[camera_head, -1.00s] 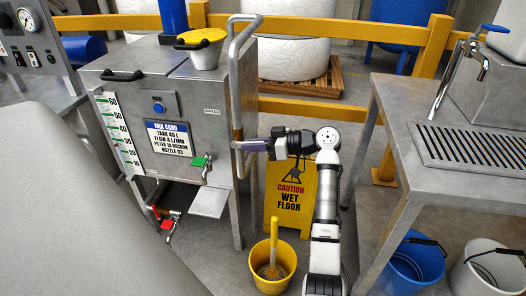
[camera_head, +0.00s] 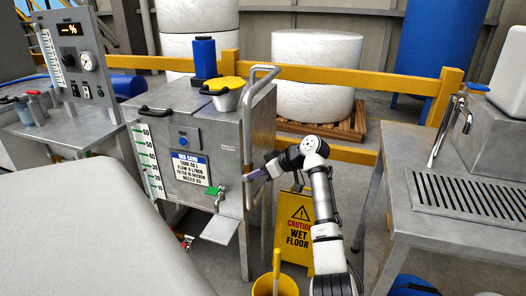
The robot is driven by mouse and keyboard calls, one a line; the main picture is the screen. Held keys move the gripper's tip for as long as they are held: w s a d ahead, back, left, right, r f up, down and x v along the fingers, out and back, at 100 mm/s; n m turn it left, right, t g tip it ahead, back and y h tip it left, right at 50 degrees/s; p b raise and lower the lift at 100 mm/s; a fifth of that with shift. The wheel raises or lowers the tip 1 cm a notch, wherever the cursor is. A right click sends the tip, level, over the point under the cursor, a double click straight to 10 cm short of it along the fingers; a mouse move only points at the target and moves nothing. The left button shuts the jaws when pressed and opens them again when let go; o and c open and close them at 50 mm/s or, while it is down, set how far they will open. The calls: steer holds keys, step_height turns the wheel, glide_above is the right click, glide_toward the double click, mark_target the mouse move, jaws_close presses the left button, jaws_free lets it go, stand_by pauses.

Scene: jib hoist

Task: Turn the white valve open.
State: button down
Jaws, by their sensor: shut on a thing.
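I cannot pick out a white valve in this view. The steel tank cabinet (camera_head: 170,133) has a green-handled tap (camera_head: 218,194) on its front, above a small metal shelf. A small red-handled valve (camera_head: 187,241) shows low under the cabinet's left part. My gripper (camera_head: 256,174) is at the cabinet's right side, at the upright metal bar (camera_head: 248,130). It appears shut on that bar, but its fingertips are small and partly hidden.
A yellow wet floor sign (camera_head: 296,228) stands just below my arm, with a yellow bucket (camera_head: 275,286) in front. A steel sink bench (camera_head: 450,205) is at the right. A gauge panel (camera_head: 75,65) is at the left. A yellow rail (camera_head: 350,78) runs behind.

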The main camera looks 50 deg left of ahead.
steer(key=shift+s+a+r+t+h+p, duration=0.2)
steer(key=shift+r+t+h+p, duration=0.35)
steer(key=shift+p, duration=0.55)
steer(key=h+p, duration=0.1)
steer(key=r+p, duration=0.1)
steer(key=shift+s+a+t+h+p, duration=0.15)
steer(key=shift+a+t+h+p, duration=0.1)
steer(key=shift+t+h+p, duration=0.1)
steer(key=h+p, duration=0.1)
steer(key=t+p, duration=0.1)
steer(key=p, duration=0.1)
steer(key=shift+s+a+h, duration=0.25)
steer(key=shift+a+h, duration=0.15)
steer(key=shift+a+t+h+p, duration=0.15)
steer(key=shift+t+h+p, duration=0.15)
steer(key=shift+p, duration=0.15)
steer(key=shift+f, duration=0.1)
steer(key=shift+s, duration=0.1)
steer(key=c, duration=1.4)
jaws_free()
